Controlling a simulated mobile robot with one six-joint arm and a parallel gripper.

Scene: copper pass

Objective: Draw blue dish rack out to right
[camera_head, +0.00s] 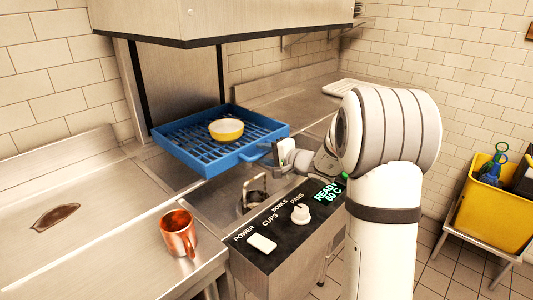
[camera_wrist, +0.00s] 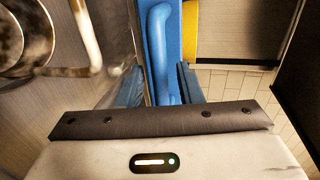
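The blue dish rack (camera_head: 185,154) sits on the steel bed under the raised hood, a yellow bowl (camera_head: 226,130) with a pale inside standing in it. Its blue handle (camera_head: 256,152) sticks out from the right front side. My gripper (camera_head: 277,154) is at that handle, partly hidden by my own arm. In the wrist view, the handle (camera_wrist: 159,55) runs up the middle, between my gripper's two bluish fingertips (camera_wrist: 160,86). The fingers look apart, with a gap beside the handle; contact is not clear. The bowl's edge (camera_wrist: 190,32) shows beyond the rack wall.
A control panel (camera_head: 290,223) with a switch and knob reads "READY 60 C" in front. A metal loop fitting (camera_head: 253,193) stands near my gripper. A copper mug (camera_head: 179,233) is on the left counter. The steel counter (camera_head: 270,98) right of the rack looks clear.

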